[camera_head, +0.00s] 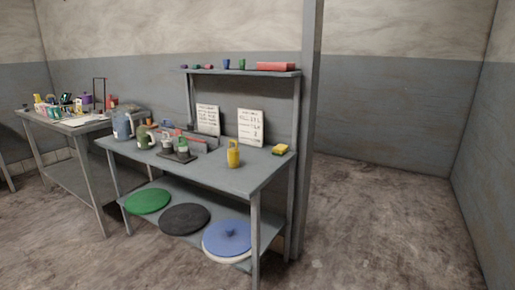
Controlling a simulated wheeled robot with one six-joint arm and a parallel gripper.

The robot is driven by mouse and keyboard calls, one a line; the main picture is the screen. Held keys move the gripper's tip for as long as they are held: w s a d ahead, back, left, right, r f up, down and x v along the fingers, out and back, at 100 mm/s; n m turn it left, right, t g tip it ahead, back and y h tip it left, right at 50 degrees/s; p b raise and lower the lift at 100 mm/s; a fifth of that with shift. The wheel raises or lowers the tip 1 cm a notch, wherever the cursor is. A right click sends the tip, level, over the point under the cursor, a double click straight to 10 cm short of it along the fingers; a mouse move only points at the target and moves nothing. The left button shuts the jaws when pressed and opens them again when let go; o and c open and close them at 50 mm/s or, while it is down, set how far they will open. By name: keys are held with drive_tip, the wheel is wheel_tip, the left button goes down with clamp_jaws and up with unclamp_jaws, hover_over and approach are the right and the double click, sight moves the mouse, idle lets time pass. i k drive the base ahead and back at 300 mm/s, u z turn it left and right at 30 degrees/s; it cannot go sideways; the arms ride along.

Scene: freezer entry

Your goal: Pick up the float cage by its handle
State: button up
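No thing can be named as the float cage with certainty at this size. A small upright yellow item (233,156) with a loop-like top stands alone near the front right of the grey workbench (235,182). A thin dark red upright frame (104,82) stands on the left table, its lower part partly hidden among other items. My gripper is not in view.
Green, black and blue round lids (228,238) lie on the lower shelf. A post (308,130) stands behind. The floor (375,220) at right is clear.

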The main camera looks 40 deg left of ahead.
sight(233, 153)
drive_tip(key=u, duration=0.2)
drive_tip(key=i, duration=1.7)
drive_tip(key=u, duration=1.35)
drive_tip(key=i, duration=1.3)
drive_tip(key=u, duration=1)
drive_tip(key=i, duration=0.4)
drive_tip(key=u, duration=0.25)
